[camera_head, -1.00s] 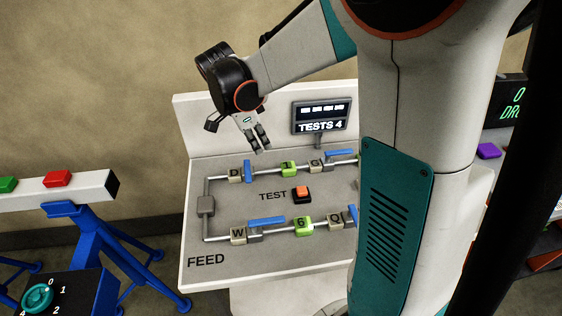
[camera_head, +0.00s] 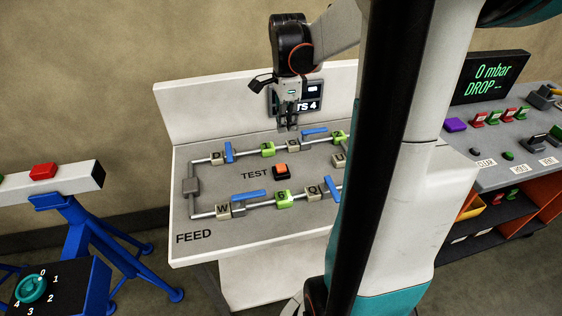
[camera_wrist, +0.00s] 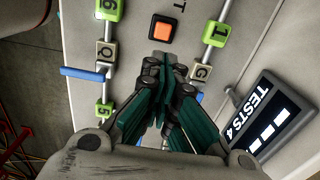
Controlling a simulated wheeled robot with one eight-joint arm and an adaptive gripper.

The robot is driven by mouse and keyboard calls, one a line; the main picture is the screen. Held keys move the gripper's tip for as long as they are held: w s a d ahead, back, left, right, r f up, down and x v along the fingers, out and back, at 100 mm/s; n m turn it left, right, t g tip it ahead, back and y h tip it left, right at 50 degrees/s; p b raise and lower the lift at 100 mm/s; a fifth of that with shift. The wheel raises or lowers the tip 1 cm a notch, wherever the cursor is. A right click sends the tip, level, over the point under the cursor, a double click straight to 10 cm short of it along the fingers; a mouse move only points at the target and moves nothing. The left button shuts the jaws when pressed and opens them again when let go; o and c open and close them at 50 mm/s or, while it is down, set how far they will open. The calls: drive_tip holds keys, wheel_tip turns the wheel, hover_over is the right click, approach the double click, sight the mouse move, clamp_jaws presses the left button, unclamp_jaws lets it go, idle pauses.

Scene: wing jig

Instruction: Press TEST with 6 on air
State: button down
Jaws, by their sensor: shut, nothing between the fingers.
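The orange TEST button (camera_head: 281,171) in its black housing sits in the middle of the grey panel (camera_head: 240,195), right of the word TEST. It also shows in the wrist view (camera_wrist: 161,31), just beyond my fingertips. The green block marked 6 (camera_head: 284,199) sits on the lower pipe, next to a blue lever lying along the pipe. It shows at the top of the wrist view (camera_wrist: 110,8). My gripper (camera_head: 287,127) is shut and empty, above the panel's far pipe and behind the button. The display (camera_head: 308,104) reading TESTS 4 is partly hidden behind my gripper.
Blocks W (camera_head: 223,211), Q (camera_head: 313,193) and D (camera_head: 216,158) sit on the pipe loop. The blue lever near D (camera_head: 228,152) stands across the pipe. At right, another console has a screen (camera_head: 490,77) reading 0 mbar DROP. My own arm hides the panel's right end.

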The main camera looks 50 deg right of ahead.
sight(285, 166)
drive_tip(key=shift+f, duration=0.1)
wheel_tip(285, 166, down, 14)
drive_tip(key=b, duration=0.5)
idle(0.5)
